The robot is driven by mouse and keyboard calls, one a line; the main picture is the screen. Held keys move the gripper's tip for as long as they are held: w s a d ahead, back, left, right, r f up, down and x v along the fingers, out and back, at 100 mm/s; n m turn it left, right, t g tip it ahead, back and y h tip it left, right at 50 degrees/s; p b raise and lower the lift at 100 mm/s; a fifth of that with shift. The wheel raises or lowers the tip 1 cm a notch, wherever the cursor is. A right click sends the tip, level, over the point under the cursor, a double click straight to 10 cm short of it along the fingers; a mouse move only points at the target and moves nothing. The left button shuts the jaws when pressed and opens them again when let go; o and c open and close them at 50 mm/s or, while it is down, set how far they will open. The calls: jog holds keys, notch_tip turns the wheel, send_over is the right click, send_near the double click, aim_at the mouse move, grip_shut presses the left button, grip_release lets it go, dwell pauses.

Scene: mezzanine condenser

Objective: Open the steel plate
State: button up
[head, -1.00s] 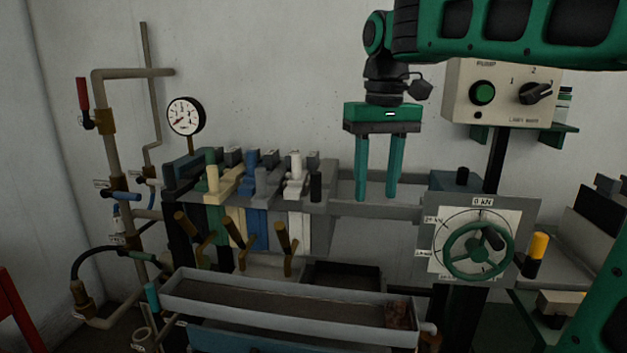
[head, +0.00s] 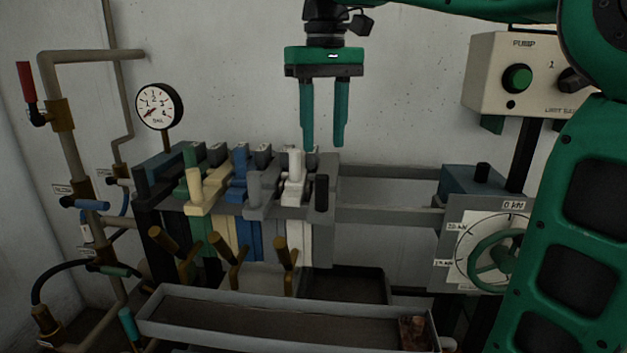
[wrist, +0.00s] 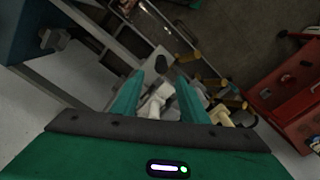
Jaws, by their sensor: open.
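A row of upright coloured plates hangs on two grey rails. A grey plate (head: 262,188), which looks like the steel one, stands between the blue plate (head: 238,180) and the white plate (head: 295,185). My gripper (head: 324,146) is open, empty and pointing down, appearing above the right end of the row. In the wrist view the gripper (wrist: 160,76) has its two teal fingers apart, with a white handle (wrist: 158,98) seen between them. I cannot tell how far above the plates it is. The grey plate is hard to pick out in the wrist view.
A black-knobbed grey end piece (head: 321,195) closes the row's right end. The rails (head: 390,212) right of it are bare. A green handwheel (head: 497,258) stands farther right. Brass handles (head: 228,250) and a long tray (head: 280,320) lie in front; a gauge (head: 159,106) and pipes stand left.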

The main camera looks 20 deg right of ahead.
aim_at(322, 182)
notch_tip(322, 182, down, 10)
jog(key=shift+a+f, duration=0.1)
dwell(0.4)
grip_shut()
